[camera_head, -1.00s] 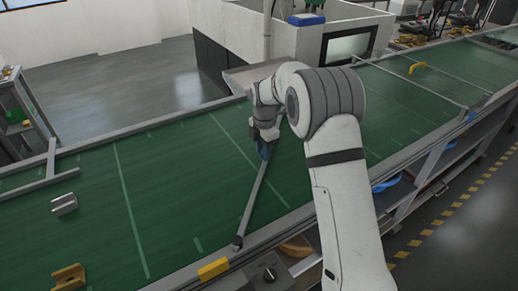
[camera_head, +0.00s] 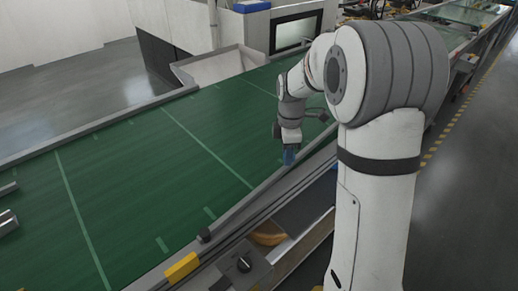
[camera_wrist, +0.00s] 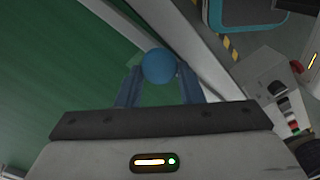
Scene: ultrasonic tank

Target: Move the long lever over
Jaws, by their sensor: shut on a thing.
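The long lever has its dark pivot end (camera_head: 205,236) at the near edge of the green conveyor belt. Its bar now lies close along the near rail and is hard to tell from the rail. Its blue round knob (camera_wrist: 158,66) sits between my fingers in the wrist view. My gripper (camera_head: 289,158) is shut on the knob at the belt's near edge. In the wrist view my gripper (camera_wrist: 158,82) has a blue finger on each side of the knob.
The green belt (camera_head: 130,170) is mostly clear. A yellow block (camera_head: 182,267) and a control box with a dark dial (camera_head: 243,264) sit on the near side. A grey chute (camera_head: 222,66) and a machine with a screen (camera_head: 296,33) stand beyond the far rail.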

